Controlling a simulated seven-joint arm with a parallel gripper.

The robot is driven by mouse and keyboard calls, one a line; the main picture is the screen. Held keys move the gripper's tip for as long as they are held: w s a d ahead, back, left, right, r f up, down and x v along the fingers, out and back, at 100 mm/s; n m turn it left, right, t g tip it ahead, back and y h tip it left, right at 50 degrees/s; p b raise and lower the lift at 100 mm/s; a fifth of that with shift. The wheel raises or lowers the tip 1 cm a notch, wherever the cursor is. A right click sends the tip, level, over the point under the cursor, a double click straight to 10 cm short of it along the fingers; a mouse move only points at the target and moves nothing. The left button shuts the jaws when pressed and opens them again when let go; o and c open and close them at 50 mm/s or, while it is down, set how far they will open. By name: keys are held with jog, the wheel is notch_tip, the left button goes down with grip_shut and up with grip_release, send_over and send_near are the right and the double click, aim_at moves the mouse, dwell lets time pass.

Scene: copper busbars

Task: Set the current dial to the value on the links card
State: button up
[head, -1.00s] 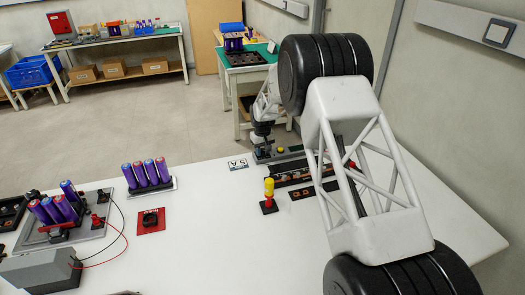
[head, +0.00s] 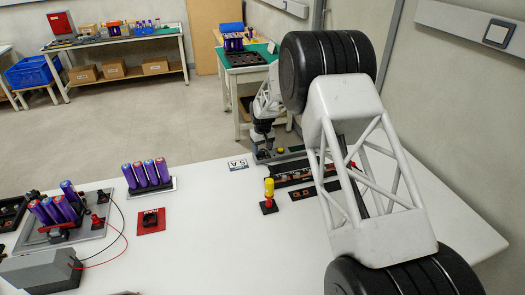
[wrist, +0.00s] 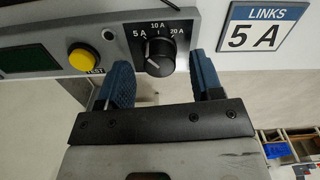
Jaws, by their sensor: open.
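The current dial (wrist: 160,56) is a round black knob on a grey panel in the wrist view, with marks 5 A, 10 A and 20 A around its top. I cannot clearly tell which mark its pointer faces. My gripper (wrist: 162,78) is open, with one blue finger on each side of the knob. I cannot tell whether either finger touches it.
A yellow TEST button (wrist: 84,55) and a dark green display (wrist: 28,60) sit left of the dial. A yellow-topped post (head: 269,192) stands on the table, left of my arm. A red-based block (head: 151,220) and purple cells (head: 147,174) are farther left.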

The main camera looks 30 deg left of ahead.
aim_at(264, 150)
jog(key=shift+r, duration=3.25)
jog(key=shift+d+r, duration=0.1)
jog(key=shift+d+r, duration=0.2)
jog(key=s+d+r+m+t, duration=0.1)
jog(key=s+d+r+m, duration=0.15)
jog(key=d+r, duration=1)
jog(key=s+d+r+m, duration=0.1)
jog(key=s+d+r, duration=0.3)
jog(key=d+r, duration=0.85)
jog(key=s+d+r+m, duration=0.1)
jog(key=s+d+r, duration=0.1)
jog(key=s+d, duration=0.7)
jog(key=s+d+r+m, duration=0.2)
jog(key=s+d, duration=0.3)
jog(key=d, duration=0.9)
jog(key=s+d+f+m, duration=0.1)
jog(key=s+d, duration=0.4)
jog(key=s, duration=0.5)
jog(key=s+d+f+m+t, duration=0.1)
jog(key=s+d, duration=0.5)
jog(key=s, duration=0.3)
jog(key=s+d+f+m, duration=0.1)
jog(key=s+d, duration=0.4)
jog(key=s, duration=0.5)
jog(key=shift+s+d+m+t, duration=0.2)
jog(key=shift+s+m+t, duration=0.1)
jog(key=shift+m, duration=0.25)
